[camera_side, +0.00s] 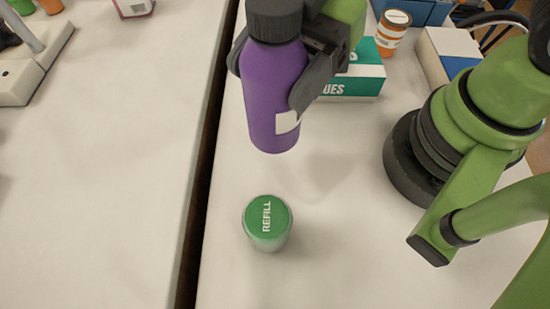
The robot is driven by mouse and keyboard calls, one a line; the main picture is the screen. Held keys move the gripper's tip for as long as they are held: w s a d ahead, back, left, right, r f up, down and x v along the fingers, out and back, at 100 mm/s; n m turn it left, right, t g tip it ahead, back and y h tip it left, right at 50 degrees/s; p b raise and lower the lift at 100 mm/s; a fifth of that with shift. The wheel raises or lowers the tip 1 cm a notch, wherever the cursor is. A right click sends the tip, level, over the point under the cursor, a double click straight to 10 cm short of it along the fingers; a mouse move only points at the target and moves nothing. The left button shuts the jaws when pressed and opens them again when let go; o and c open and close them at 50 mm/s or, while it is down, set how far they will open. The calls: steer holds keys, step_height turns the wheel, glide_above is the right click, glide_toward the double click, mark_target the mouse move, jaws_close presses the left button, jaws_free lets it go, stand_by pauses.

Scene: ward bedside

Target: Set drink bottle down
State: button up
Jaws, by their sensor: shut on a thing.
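The drink bottle (268,92) is purple with a black cap and a white label patch. It is upright in the side view, at the top middle. My gripper (268,85) is shut around its body, one dark finger on each side. The bottle appears to be held above the white table (330,220), with its base clear of the surface. A pale, soft shadow lies on the table to its right.
A teal-and-white box (362,82) and an orange-labelled jar (392,34) are behind. A blue-and-white box (447,55) lies at the upper right. A dark gap (205,190) separates another white table (100,190).

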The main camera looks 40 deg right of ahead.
mark_target(275, 129)
steer(key=shift+f, duration=4.8)
steer(key=shift+f, duration=0.15)
steer(key=shift+f, duration=0.1)
steer(key=o, duration=1.2)
